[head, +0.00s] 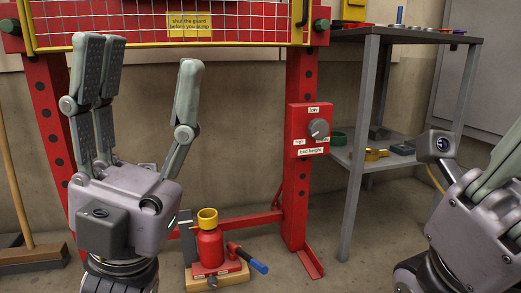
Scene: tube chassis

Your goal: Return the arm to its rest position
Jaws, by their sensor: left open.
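My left gripper (140,65) stands upright at the left, fingers pointing up and spread wide apart. Nothing is between them. It appears in front of the red press frame (298,160) and below the yellow-edged mesh guard (245,33). My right gripper (500,160) is at the right edge, tilted up to the right. Its fingers are partly cut off by the picture edge, so I cannot see whether they are open.
A red bottle jack (210,245) with a blue-ended handle (252,262) sits low between the press legs. A red box with a grey knob (319,128) is on the right leg. A grey shelf table (362,150) stands right of it. A broom (18,190) leans far left.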

